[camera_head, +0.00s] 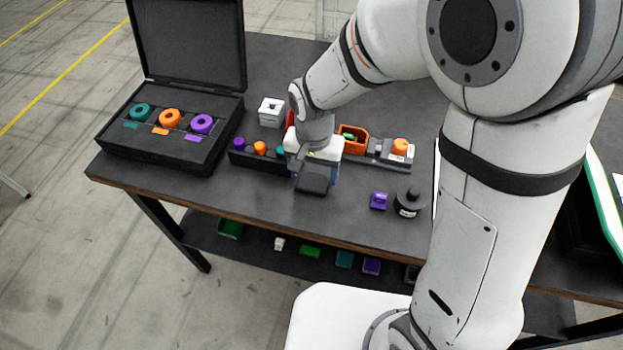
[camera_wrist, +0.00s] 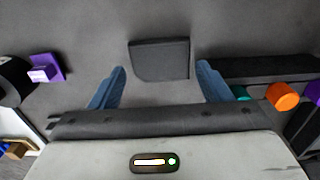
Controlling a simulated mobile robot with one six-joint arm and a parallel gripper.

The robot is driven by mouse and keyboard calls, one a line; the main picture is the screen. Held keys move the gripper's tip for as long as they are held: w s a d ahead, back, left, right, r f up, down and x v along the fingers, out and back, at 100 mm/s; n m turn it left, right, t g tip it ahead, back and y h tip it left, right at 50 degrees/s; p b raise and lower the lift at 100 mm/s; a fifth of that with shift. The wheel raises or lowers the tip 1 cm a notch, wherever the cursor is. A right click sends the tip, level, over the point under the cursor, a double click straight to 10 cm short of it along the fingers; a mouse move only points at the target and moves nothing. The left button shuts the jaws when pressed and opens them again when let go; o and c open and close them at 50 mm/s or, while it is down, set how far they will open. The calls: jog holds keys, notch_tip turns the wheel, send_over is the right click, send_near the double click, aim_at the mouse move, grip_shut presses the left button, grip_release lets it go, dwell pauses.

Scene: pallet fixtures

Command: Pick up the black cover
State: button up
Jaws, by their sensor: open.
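The black cover (camera_head: 313,180) is a dark, flat, squarish piece near the front of the dark table. In the wrist view the cover (camera_wrist: 160,60) lies just beyond the space between the fingertips, roughly centred between them. My gripper (camera_wrist: 163,78) is open, with its blue fingers apart and nothing between them. In the head view the wrist is over the table directly behind the cover, and the fingers are mostly hidden. I cannot tell the exact height of the fingertips above the table.
A black rack (camera_head: 257,160) with coloured knobs stands left of my gripper. An open black case (camera_head: 170,165) holds coloured rings. An orange bin (camera_head: 354,140) is behind right. A purple block (camera_head: 379,200) and a black round piece (camera_head: 409,202) stand right. Bare table lies between.

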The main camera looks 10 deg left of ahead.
aim_at(313, 182)
jog(key=shift+f, duration=1.5)
jog(key=shift+c, duration=0.3)
jog(key=c, duration=0.6)
